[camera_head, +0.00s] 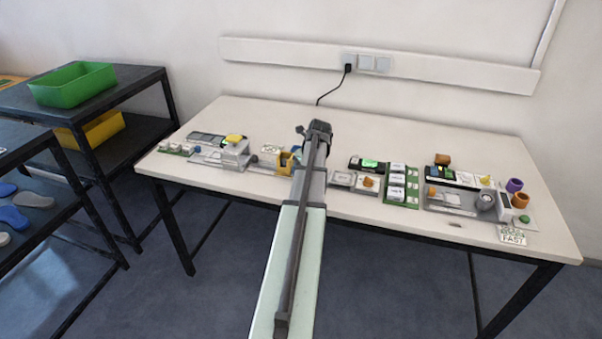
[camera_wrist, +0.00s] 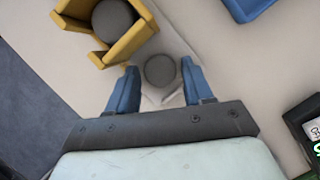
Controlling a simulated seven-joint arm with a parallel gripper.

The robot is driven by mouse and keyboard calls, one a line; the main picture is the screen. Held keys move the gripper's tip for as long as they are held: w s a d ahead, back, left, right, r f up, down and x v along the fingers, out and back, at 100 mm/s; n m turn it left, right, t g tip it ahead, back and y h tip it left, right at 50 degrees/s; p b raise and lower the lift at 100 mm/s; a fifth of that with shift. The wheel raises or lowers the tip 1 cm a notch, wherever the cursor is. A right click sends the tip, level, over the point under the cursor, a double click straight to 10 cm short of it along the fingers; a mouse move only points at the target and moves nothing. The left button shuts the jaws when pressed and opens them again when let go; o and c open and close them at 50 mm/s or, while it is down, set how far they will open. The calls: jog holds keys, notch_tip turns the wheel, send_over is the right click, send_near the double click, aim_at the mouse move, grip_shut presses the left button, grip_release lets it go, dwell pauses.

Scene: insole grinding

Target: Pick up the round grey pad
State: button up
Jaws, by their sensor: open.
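A round grey pad (camera_wrist: 160,70) shows in the wrist view, between the tips of my open gripper (camera_wrist: 160,66). Both blue fingers stand apart from it, one on each side, and nothing is gripped. A pale, angular piece (camera_wrist: 172,97) shows just below the pad, partly hidden. Another round grey piece (camera_wrist: 111,20) sits inside a yellow U-shaped holder (camera_wrist: 140,37) to the upper left. How high my fingers are above the pad I cannot tell. In the head view my arm hides the pad and my fingers.
The yellow holder stands close to my left finger; it also shows in the head view (camera_head: 284,163). A blue object (camera_wrist: 247,8) is at the upper right and a dark-framed device (camera_wrist: 305,120) at the right. Several small stations line the white table (camera_head: 400,125); its back is clear.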

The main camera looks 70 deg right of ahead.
jog(key=c, duration=0.8)
